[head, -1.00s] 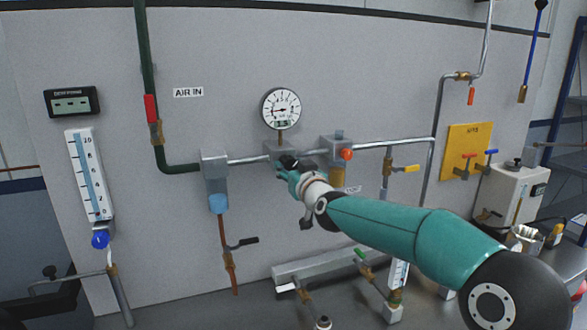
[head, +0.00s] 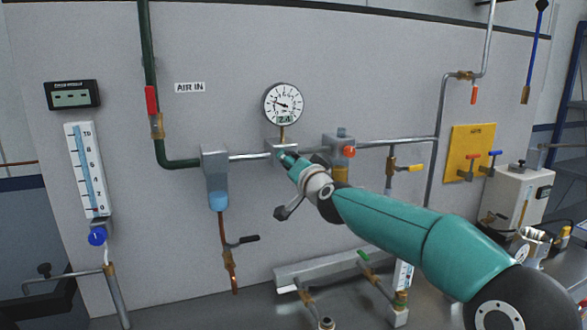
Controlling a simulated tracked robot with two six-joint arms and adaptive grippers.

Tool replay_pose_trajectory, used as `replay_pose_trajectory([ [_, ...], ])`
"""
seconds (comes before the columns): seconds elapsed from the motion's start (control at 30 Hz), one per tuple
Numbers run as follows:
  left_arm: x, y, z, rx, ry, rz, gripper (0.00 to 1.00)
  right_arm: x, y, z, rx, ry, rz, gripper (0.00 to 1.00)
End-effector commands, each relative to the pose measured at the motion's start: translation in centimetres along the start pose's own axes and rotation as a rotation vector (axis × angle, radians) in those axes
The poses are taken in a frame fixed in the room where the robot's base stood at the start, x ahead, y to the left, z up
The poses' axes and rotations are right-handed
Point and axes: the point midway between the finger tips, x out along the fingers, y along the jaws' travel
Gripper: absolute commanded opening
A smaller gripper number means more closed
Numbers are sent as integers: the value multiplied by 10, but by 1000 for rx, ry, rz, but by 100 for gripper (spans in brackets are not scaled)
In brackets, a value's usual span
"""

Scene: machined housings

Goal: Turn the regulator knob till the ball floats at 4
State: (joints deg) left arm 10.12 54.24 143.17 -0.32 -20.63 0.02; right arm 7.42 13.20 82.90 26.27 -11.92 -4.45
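The regulator body (head: 282,146) sits on the pipe under a round dial gauge (head: 284,103). Its knob is hidden behind my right gripper (head: 289,159), whose teal end is at the regulator's front. Whether the fingers are open or shut, or touch the knob, I cannot tell. A flow tube (head: 88,170) with a scale up to 10 hangs at the left, with a blue knob (head: 97,236) below. I cannot make out a ball in it. A second, smaller tube (head: 403,274) stands low at the right. My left gripper is out of view.
A grey filter (head: 217,178) with a blue bowl is left of the regulator. A yellow-handled valve (head: 413,168) and a yellow panel (head: 470,152) are further right. A manifold (head: 330,270) runs below.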

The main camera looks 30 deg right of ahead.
Motion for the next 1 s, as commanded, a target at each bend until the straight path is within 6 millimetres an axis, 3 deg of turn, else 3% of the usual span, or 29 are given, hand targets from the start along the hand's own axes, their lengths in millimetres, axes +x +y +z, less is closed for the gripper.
replay_pose_trajectory([
  [0.3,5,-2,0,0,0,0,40,0,1,-1,136,4,2,11],
  [0.83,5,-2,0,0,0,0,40,0,2,-2,160,4,3,11],
  [0.87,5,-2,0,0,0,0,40,0,2,-2,160,4,3,51],
  [1.0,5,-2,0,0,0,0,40,0,2,-2,160,3,3,71],
])
